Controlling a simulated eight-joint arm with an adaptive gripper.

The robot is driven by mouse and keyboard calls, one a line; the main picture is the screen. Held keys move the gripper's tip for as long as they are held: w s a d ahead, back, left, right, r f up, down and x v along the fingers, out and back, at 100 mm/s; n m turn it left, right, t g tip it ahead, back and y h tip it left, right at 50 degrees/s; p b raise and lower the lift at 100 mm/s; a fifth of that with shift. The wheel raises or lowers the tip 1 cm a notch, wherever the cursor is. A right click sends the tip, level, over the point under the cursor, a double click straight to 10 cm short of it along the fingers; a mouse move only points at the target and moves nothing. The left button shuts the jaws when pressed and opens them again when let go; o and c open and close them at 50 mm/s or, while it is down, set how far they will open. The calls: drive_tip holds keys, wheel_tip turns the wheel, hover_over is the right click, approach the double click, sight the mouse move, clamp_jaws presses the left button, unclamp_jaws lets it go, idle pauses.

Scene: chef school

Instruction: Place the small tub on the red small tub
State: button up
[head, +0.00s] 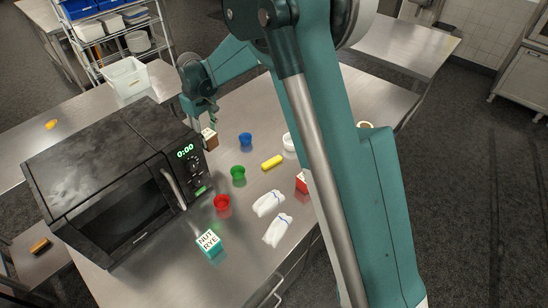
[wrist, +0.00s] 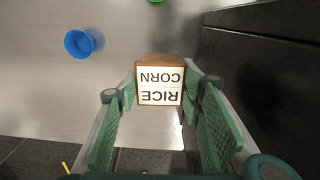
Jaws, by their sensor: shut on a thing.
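A red small tub (head: 222,203) stands on the steel table in front of the microwave. A green tub (head: 238,174) and a blue tub (head: 246,139) stand farther back. The blue tub also shows at upper left in the wrist view (wrist: 80,43), with only an edge of the green tub (wrist: 156,1) at the top. My gripper (head: 206,122) is beside the microwave's back right corner, away from the tubs. It is shut on a brown box (wrist: 160,84) with a white label reading RICE CORN. The box also shows below the fingers in the head view (head: 209,139).
The black microwave (head: 110,180) stands close to the left of my gripper. A yellow item (head: 272,162), white cloths (head: 268,204), a NUT RYE box (head: 209,243) and a partly hidden red box (head: 301,182) lie on the table. Bare steel lies between the tubs.

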drive_tip(key=s+d+r, duration=0.2)
drive_tip(key=s+d, duration=0.3)
drive_tip(key=d, duration=0.7)
drive_tip(key=s+d+r+p, duration=0.1)
drive_tip(key=s+d+r, duration=0.2)
drive_tip(key=d, duration=1)
drive_tip(key=s+d+r+p, duration=0.1)
drive_tip(key=s+d+r, duration=0.1)
drive_tip(key=s+d, duration=0.5)
drive_tip(key=d, duration=0.6)
drive_tip(key=shift+s+r+m, duration=0.15)
drive_tip(key=shift+s+m, duration=0.15)
drive_tip(key=shift+s, duration=0.05)
drive_tip(key=shift+d, duration=0.1)
drive_tip(key=shift+f, duration=2.9)
drive_tip(key=shift+f, duration=2.1)
drive_tip(key=shift+f, duration=0.15)
